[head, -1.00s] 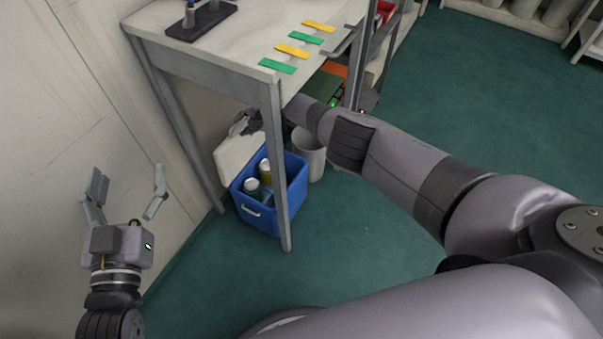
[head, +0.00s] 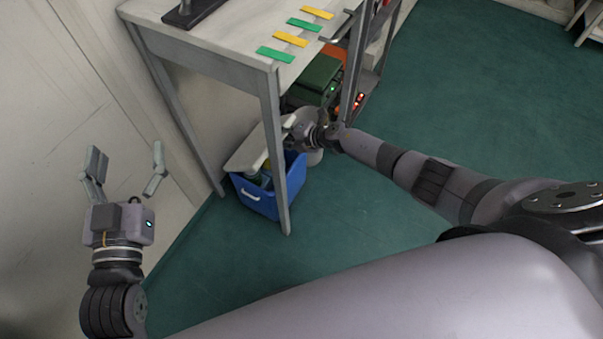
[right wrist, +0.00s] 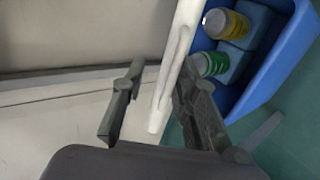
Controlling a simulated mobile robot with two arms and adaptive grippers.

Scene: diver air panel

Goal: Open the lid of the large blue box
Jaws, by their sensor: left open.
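The large blue box (head: 258,197) stands on the floor under the table, behind its front leg. Its white lid (head: 246,152) is raised and tilted over the box's back part; the box's inside shows in the right wrist view (right wrist: 285,65). My right gripper (head: 290,124) is at the lid, its fingers partly hidden by the table leg. In the right wrist view its fingers (right wrist: 160,95) are spread, with the lid's edge (right wrist: 178,60) between them. The right finger is close to the lid's inner side; the left finger looks apart from it. My left gripper (head: 125,172) is open and empty near the wall.
Bottles with yellow (right wrist: 226,23) and green (right wrist: 210,63) tops stand in the box. The table (head: 215,48) with its legs stands over it, carrying green and yellow strips. A green case (head: 316,80) and a rack stand behind my right arm. Green floor at right is clear.

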